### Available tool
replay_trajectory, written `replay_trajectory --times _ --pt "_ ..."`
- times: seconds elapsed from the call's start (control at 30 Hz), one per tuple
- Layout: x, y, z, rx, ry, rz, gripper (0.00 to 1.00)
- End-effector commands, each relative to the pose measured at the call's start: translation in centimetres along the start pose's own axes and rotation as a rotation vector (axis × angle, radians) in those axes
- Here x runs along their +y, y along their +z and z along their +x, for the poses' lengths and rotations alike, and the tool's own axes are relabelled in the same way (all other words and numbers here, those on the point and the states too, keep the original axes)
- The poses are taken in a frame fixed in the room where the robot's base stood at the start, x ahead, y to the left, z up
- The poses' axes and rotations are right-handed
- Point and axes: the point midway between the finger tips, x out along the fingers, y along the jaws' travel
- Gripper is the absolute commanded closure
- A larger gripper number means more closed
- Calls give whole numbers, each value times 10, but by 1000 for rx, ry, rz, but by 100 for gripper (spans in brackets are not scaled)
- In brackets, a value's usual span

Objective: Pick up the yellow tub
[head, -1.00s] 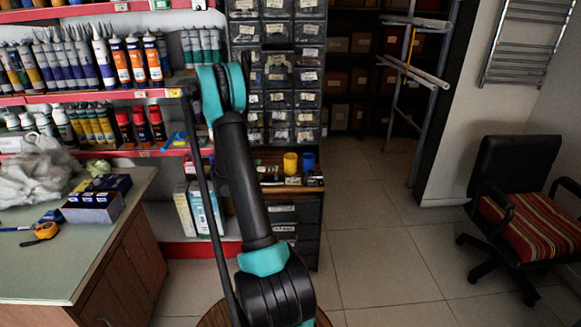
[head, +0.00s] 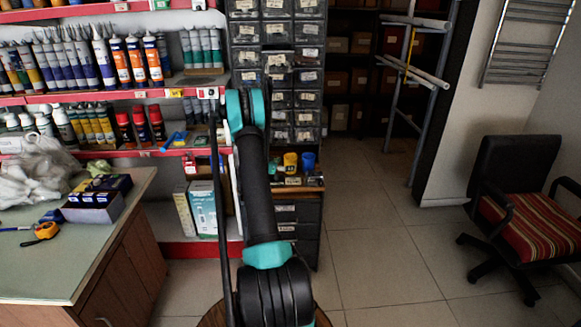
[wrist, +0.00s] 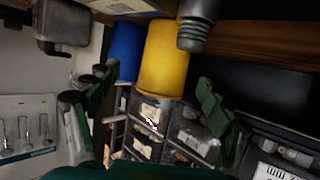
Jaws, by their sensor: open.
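The yellow tub (head: 290,158) stands on the wooden top of the dark drawer cabinet, just left of the blue tub (head: 308,161). In the wrist view the yellow tub (wrist: 165,58) is large and upper centre, with the blue tub (wrist: 125,48) beside it on the left. My gripper (wrist: 158,80) is open and empty. Its dark green fingers show to the lower left and lower right of the yellow tub, which lies in line with the gap between them.
A grey fitting (wrist: 197,25) shows close to the yellow tub's right side in the wrist view. Small labelled drawers (head: 278,75) rise behind the cabinet top. Shelves of tubes (head: 115,60) stand to the left.

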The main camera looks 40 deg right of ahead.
Motion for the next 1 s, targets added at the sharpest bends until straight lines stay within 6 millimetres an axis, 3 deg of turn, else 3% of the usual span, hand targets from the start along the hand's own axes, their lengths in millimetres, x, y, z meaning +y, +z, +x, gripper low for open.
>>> replay_trajectory --times 0.23,0.5,0.73,1.0 --pt "-2 1 15 0 2 1 19" --pt "-6 1 51 0 2 0 19" --pt "-7 1 54 0 0 -1 19" --pt "-7 1 54 0 0 0 50"
